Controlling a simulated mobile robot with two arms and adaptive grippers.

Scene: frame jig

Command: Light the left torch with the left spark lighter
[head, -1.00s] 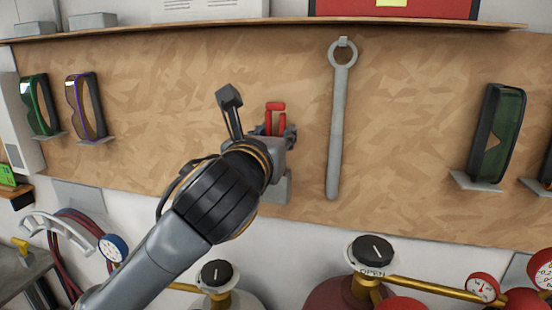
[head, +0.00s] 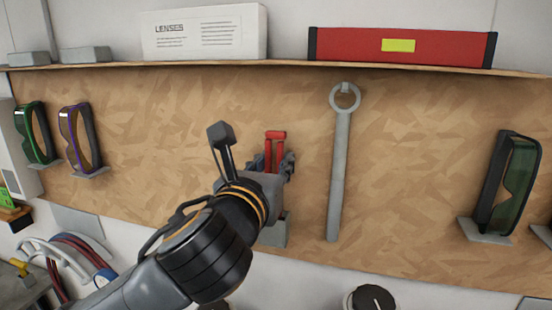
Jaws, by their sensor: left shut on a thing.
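My left gripper (head: 283,165) reaches in from the lower left to the board and is shut on the red-handled spark lighter (head: 275,148). The lighter's red handles stand up beside the fingers. Its lower part is hidden behind the gripper. A small grey holder (head: 275,232) on the board shows just below the gripper. I cannot tell whether the lighter still touches it. No torch can be made out in view. My right gripper is not in view.
A grey ring wrench (head: 339,165) hangs close to the right. Goggles hang at the left (head: 80,138) and right (head: 512,185). Above, a shelf (head: 290,67) carries a lens box (head: 205,34) and a red case (head: 402,46). A black valve knob (head: 371,299) shows at the bottom.

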